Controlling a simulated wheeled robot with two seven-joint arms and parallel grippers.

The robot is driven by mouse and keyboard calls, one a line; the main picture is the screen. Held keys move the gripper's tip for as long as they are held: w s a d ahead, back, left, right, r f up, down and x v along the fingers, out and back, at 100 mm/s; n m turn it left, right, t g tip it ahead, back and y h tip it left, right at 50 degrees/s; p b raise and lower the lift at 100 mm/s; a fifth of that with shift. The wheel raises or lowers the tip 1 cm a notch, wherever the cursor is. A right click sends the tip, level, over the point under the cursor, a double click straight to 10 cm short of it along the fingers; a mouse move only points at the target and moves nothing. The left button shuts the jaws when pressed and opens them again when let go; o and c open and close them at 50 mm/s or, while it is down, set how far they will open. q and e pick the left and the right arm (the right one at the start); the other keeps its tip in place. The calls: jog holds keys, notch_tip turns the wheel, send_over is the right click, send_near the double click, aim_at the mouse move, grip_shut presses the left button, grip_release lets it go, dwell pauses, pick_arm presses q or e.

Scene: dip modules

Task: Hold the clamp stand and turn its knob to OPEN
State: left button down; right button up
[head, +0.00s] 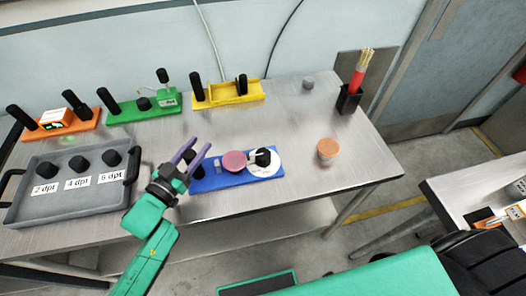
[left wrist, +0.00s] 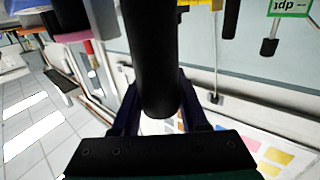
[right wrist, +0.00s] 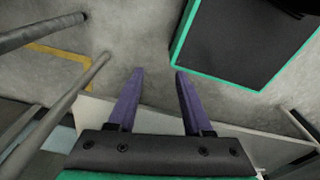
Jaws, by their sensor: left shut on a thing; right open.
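The clamp stand has a blue base (head: 235,180) and lies along the front of the steel table. It carries a black upright handle (head: 198,171) at its left end, a pink round disc (head: 234,158) in the middle, and a black knob (head: 263,156) on a white dial at the right. The dial's lettering is too small to read. My left gripper (head: 201,146) is shut on the black handle, which also fills the space between its fingers in the left wrist view (left wrist: 155,60). My right gripper (right wrist: 158,72) is open and empty, above the floor.
A grey tray (head: 28,212) with several labelled black knobs is at left. Orange (head: 85,127), green (head: 130,117) and yellow (head: 225,104) modules line the back. An orange-topped cylinder (head: 327,149) and a black holder (head: 348,100) with red sticks stand right. The table is clear between them.

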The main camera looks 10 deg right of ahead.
jog(key=shift+w+d, duration=0.1)
jog(key=shift+d, duration=0.15)
jog(key=shift+o, duration=0.3)
